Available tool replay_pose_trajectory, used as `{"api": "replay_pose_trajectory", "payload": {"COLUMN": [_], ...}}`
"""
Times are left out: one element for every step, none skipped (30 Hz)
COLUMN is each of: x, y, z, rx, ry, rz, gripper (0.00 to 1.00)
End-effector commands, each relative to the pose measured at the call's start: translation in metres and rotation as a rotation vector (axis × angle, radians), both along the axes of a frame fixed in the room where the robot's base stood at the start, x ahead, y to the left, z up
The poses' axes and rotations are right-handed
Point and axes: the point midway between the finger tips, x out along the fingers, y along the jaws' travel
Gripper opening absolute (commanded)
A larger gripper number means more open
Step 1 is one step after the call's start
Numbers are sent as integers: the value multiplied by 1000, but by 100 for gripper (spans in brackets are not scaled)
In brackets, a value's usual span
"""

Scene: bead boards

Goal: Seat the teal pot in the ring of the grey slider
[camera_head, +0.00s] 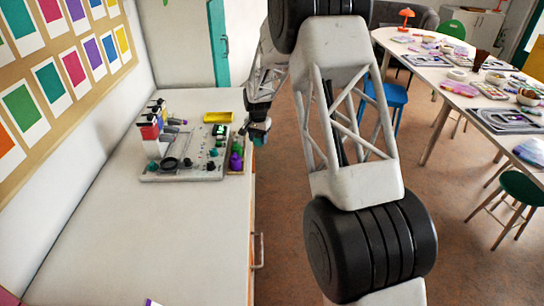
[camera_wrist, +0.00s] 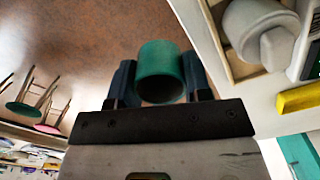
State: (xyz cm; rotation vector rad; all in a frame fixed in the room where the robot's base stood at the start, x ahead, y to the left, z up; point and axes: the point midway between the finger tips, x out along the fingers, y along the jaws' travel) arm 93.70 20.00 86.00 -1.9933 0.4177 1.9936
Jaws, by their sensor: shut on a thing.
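The teal pot (camera_wrist: 160,72) is between the two dark fingers of my gripper (camera_wrist: 159,78) in the wrist view, shut on its sides. The pot is held in the air, with the brown floor behind it. In the head view my gripper (camera_head: 259,129) hangs just off the right edge of the worktop, to the right of the bead board. The white bead board (camera_head: 190,174) lies on the worktop with a black ring (camera_head: 170,163) and small knobs on it. I cannot pick out the grey slider and its ring for certain.
A narrow wooden tray (camera_head: 229,172) with a purple pot (camera_head: 236,161) and green pieces is beside the board. A yellow tray (camera_head: 218,117) lies behind. Several bottles stand at the board's back left. The front of the worktop (camera_head: 150,240) is mostly clear.

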Motion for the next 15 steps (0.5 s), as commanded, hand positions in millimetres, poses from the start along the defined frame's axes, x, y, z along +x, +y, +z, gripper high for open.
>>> {"api": "replay_pose_trajectory", "payload": {"x": [3,4,5,6,6,6,7,6,5,3,1,-1,-4,-7,-10], "y": [11,17,25,31,37,46,53,61,70,79,88,97,105,113,122], "z": [15,22,32,39,46,54,61,67,75,79,83,85,87,87,87], "rx": [1,1,1,1,1,1,1,1,1,1,1,0,0,0,-1], "ry": [-3,-4,-3,-3,-3,-1,-3,-3,-1,-1,0,0,1,1,1], "rz": [-15,-28,-43,-57,-72,-91,-106,-125,-151,-174,-197,-230,-255,-281,-315], "gripper": [20,20,20,20,20,20,20,20,20,20,20,20,20,20,20]}}
